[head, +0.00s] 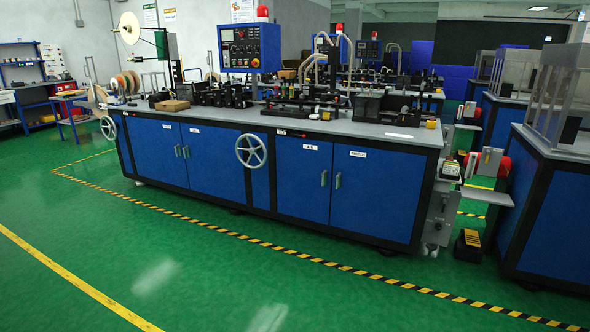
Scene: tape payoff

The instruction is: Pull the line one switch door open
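A long blue machine cabinet with a grey top (232,112) stands across the middle of the head view. Its front has a pair of blue doors on the left and another pair on the right. The rightmost door (370,196) has a white label (357,154) too small to read surely; it may be the switch door. Its grey upright handle (338,181) is near its left edge. The neighbouring door (300,178) has a shorter label and a handle (323,178) near its right edge. All these doors look shut. Neither of my grippers is in view.
A grey handwheel (251,151) juts out between the door pairs. Black-and-yellow floor tape (262,243) runs before the cabinet. The green floor in front is clear. A yellow-and-black pedal (468,245) stands at the right end, near another blue cabinet (556,205).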

